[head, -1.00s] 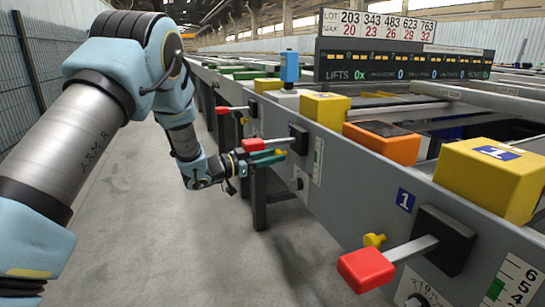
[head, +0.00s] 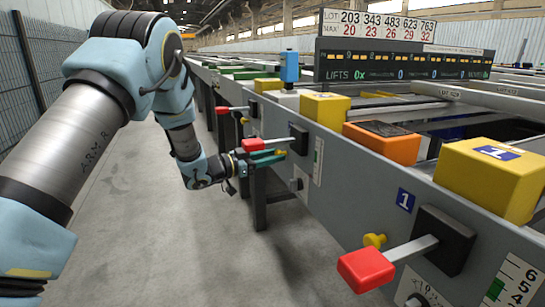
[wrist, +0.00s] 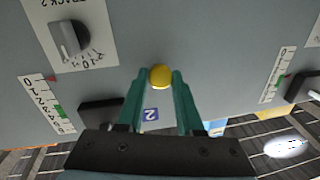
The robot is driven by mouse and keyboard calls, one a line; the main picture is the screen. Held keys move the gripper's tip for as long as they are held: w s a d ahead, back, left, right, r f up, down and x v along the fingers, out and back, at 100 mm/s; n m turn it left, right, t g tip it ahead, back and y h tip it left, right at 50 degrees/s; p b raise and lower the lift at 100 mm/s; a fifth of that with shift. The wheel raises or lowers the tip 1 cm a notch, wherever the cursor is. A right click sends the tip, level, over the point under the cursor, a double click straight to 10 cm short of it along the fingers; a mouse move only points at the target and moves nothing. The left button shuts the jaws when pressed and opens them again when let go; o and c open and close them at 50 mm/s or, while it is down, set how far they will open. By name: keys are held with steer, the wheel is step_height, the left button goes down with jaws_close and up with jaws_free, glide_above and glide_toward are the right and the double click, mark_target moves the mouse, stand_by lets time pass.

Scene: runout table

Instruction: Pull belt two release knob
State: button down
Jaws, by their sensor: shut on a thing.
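The belt two release knob (wrist: 160,76) is a round yellow knob on the grey side panel, seen in the wrist view just above a blue label marked 2 (wrist: 151,114). My gripper (wrist: 161,82) has its two green fingers on either side of the knob, shut on it. In the head view my gripper (head: 268,157) reaches the panel beside the second station's red-handled lever (head: 253,145). The knob is mostly hidden there by the fingers.
A grey dial marked track 2 (wrist: 68,40) and scales flank the knob. Nearer, station one has a red lever handle (head: 366,270) and a yellow knob (head: 374,240). Yellow and orange boxes (head: 382,143) sit along the table edge. The floor at left is clear.

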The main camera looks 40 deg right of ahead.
steer(key=shift+w, duration=0.1)
steer(key=shift+p+v, duration=0.45)
steer(key=shift+v, duration=0.5)
steer(key=c, duration=0.6)
jaws_free()
steer(key=shift+w, duration=0.1)
steer(key=shift+o, duration=0.2)
steer(key=p+v, duration=0.1)
steer(key=v, duration=0.9)
steer(key=shift+a, duration=0.4)
steer(key=shift+w, duration=0.1)
